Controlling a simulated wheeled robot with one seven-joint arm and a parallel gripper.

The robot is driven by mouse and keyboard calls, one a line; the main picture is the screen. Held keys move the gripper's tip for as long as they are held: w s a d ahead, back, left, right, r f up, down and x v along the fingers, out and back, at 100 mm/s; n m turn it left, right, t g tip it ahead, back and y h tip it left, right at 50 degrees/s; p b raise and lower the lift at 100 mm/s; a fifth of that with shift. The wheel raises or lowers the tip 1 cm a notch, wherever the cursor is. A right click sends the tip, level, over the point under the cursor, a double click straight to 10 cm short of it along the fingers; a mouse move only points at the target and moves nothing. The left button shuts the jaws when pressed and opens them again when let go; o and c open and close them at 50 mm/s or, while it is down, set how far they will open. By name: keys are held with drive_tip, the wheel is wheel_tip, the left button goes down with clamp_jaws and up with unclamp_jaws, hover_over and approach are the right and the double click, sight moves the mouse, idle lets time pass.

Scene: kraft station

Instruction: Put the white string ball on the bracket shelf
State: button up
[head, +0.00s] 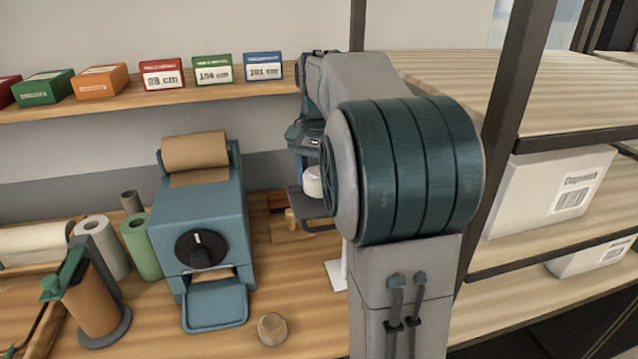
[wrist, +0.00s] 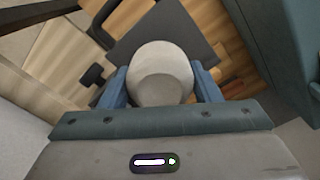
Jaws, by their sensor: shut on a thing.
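The white string ball (wrist: 160,72) sits between the two blue fingers of my gripper (wrist: 162,88) in the wrist view. In the head view a small part of the white ball (head: 312,181) shows left of my arm, at my gripper (head: 308,165). My gripper is shut on the ball. My arm hides much of the gripper there. Below the ball in the wrist view is a dark flat plate (wrist: 185,32); I cannot tell whether the ball touches it.
A blue paper dispenser (head: 205,225) stands on the wooden bench left of my gripper. A brown string ball (head: 272,328) lies at the bench front. White and green rolls stand at the left. A dark-framed rack (head: 520,70) with white boxes stands at the right.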

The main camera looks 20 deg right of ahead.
drive_tip(key=shift+f, duration=1.05)
drive_tip(key=shift+f, duration=0.15)
drive_tip(key=o, duration=0.7)
wheel_tip(320, 180, up, 12)
drive_tip(key=shift+r, duration=0.15)
drive_tip(key=s+a+f+n+t, duration=0.1)
drive_tip(key=s+a+f+n, duration=0.2)
drive_tip(key=s+f, duration=0.3)
drive_tip(key=s+a+f+n+t, duration=0.1)
drive_tip(key=s+a+f+n, duration=0.2)
drive_tip(key=s+a+f, duration=0.2)
drive_tip(key=s+a+f+n+t, duration=0.1)
drive_tip(key=s+a+f+n, duration=0.2)
drive_tip(key=s+f, duration=0.4)
drive_tip(key=shift+s+a+f+n+t, duration=0.1)
drive_tip(key=shift+s+a+n+t, duration=0.1)
drive_tip(key=shift+s, duration=0.35)
drive_tip(key=shift+s+a+f+n+t, duration=0.1)
drive_tip(key=shift+s+a, duration=0.1)
drive_tip(key=shift+s, duration=0.3)
